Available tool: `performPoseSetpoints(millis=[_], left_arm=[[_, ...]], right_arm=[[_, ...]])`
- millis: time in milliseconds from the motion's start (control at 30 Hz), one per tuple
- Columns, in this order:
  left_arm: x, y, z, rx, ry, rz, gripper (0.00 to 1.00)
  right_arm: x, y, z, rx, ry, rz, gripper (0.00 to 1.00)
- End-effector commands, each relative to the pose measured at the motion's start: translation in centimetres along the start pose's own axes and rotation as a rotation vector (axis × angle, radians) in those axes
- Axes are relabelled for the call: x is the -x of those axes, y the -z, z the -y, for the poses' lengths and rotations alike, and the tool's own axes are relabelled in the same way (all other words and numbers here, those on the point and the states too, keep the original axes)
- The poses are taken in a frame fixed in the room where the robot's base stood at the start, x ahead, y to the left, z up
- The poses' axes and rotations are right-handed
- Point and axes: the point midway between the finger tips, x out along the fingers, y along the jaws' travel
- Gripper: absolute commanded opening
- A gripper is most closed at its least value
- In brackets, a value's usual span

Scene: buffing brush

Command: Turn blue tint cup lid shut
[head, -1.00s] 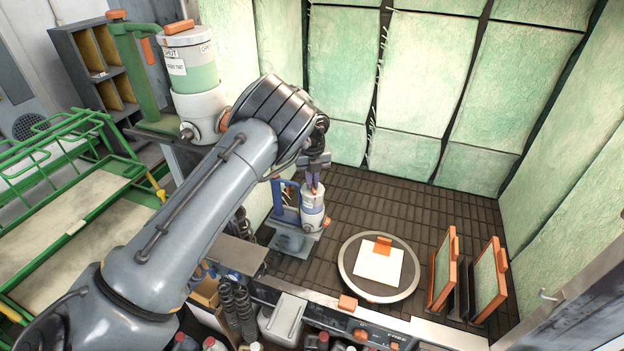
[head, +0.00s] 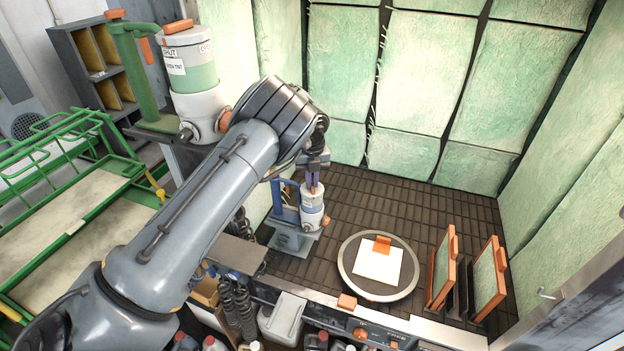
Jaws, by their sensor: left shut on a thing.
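The blue tint cup (head: 312,212) is a small white and blue-grey cup on a blue stand (head: 288,236) at the left of the booth floor. Its lid has an orange handle, which is mostly hidden by the fingers. My left gripper (head: 313,187) points down over the cup, with its purplish fingers shut on the orange lid handle. The cup stands upright. My right gripper is not in view.
A round turntable (head: 352,284) with a white square panel (head: 378,266) lies right of the cup. Orange-edged panels (head: 487,279) stand at the right. A larger green-tint canister (head: 191,72) stands at the upper left. The dark slatted floor behind the turntable is clear.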

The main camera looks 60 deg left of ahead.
Motion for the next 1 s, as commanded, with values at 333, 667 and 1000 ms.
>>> performPoseSetpoints(millis=[333,667,1000], left_arm=[[-0.01,-0.04,-0.08,0.002,-0.001,0.000,0.00],[-0.01,-0.03,-0.06,0.001,-0.001,0.000,0.36],[0.20,-0.03,0.00,0.001,0.000,0.001,0.36]], right_arm=[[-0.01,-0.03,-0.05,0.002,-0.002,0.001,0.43],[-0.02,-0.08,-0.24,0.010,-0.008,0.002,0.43],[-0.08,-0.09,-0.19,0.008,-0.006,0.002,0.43]])
